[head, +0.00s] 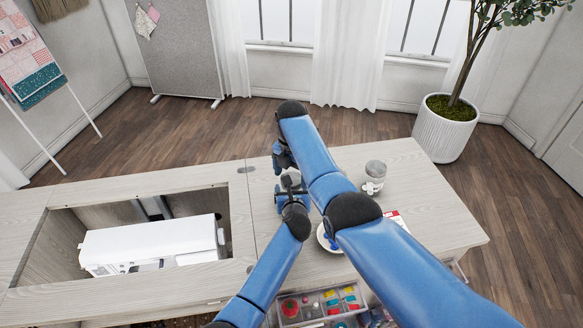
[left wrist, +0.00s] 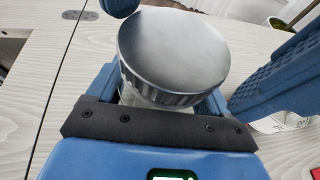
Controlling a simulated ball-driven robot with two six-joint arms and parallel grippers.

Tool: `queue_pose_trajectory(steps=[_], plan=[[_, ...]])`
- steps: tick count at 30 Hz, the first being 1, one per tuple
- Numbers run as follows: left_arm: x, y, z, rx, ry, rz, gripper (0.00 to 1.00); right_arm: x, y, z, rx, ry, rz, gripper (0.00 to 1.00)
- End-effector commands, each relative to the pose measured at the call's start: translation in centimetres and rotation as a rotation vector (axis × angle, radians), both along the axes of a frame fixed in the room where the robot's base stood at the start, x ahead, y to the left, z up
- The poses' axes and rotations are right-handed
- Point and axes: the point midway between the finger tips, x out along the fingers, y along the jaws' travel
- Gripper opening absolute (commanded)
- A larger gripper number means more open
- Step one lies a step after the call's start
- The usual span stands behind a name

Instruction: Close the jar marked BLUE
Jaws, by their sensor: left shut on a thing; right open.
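A glass jar (left wrist: 127,95) with a wide grey metal lid (left wrist: 175,45) on top stands in the jaws of my left gripper (head: 290,192), which is shut on it. No marking shows on this jar, and I cannot tell whether the lid is fully seated. In the head view my arms mostly hide it. My right gripper (head: 283,158) is open close by. In the left wrist view, blue parts of it show beyond the lid and to its right, apart from it. A second jar (head: 375,174) with a grey lid stands on the table to the right.
A white sewing machine (head: 150,246) sits in the cabinet opening at left. A white saucer (head: 323,241) with something blue and a red-and-white item (head: 396,221) lie partly behind my right arm. An open drawer (head: 327,303) of sewing supplies is at the front. The tabletop's right end is clear.

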Motion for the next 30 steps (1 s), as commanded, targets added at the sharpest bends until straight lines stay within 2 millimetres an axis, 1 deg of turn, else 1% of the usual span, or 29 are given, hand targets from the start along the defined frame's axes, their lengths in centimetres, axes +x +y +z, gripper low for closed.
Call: queue_pose_trajectory(steps=[10, 21, 22, 26, 30], plan=[[0.00, 0.00, -0.01, 0.000, 0.000, 0.000, 0.00, -0.01, 0.00, -0.25, 0.000, 0.000, 0.000, 0.90], [0.00, 0.00, -0.01, 0.000, 0.000, 0.000, 0.00, -0.01, -0.01, -0.22, 0.000, 0.000, 0.000, 0.34], [0.00, 0.00, -0.01, 0.000, 0.000, 0.000, 0.00, -0.01, -0.01, -0.22, 0.000, 0.000, 0.000, 0.32], [0.00, 0.00, -0.01, 0.000, 0.000, 0.000, 0.00, -0.01, -0.01, -0.22, 0.000, 0.000, -0.053, 0.32], [0.00, 0.00, -0.01, 0.000, 0.000, 0.000, 0.00, -0.01, 0.00, -0.23, 0.000, -0.001, -0.199, 0.32]])
